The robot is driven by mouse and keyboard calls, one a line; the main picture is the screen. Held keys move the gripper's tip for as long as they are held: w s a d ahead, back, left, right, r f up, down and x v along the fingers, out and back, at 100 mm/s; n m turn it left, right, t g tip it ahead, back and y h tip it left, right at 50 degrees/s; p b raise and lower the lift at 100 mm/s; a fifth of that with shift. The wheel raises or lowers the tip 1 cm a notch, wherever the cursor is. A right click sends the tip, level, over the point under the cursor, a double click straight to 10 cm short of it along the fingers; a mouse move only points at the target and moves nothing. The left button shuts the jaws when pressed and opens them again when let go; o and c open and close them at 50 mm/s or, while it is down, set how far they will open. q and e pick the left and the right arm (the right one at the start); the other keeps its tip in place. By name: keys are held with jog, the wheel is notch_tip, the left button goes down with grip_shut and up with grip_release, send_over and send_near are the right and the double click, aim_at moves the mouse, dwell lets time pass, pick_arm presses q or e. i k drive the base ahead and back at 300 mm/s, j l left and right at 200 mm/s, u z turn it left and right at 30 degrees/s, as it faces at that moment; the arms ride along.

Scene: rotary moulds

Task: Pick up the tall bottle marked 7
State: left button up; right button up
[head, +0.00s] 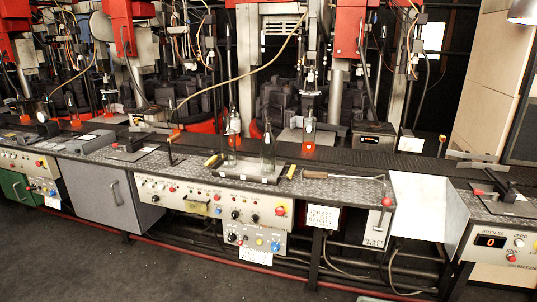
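Two clear tall bottles stand upright on a small tray (245,174) on the metal bench, a left bottle (231,140) and a right bottle (267,150). Another clear bottle (309,128) stands behind and to the right, at the machine. Smaller-looking bottles (73,112) stand farther left. I cannot read a 7 on any of them; the marks are too small. Neither of my grippers is in view.
A hooked metal rod with a wooden handle (315,175) lies right of the tray. A control panel (215,200) fronts the bench, and a counter display (491,241) sits at right. Red machine columns (347,28) and hoses stand behind. The dark floor (100,265) in front is clear.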

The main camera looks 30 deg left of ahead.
aim_at(267, 142)
jog(key=i+j+z, duration=0.15)
jog(key=j, duration=0.5)
jog(key=i+j+z, duration=0.15)
jog(key=j, duration=0.55)
jog(key=i+j+z, duration=0.1)
jog(key=j, duration=0.6)
jog(key=i+j+z, duration=0.15)
jog(key=j, duration=0.55)
jog(key=k, duration=0.05)
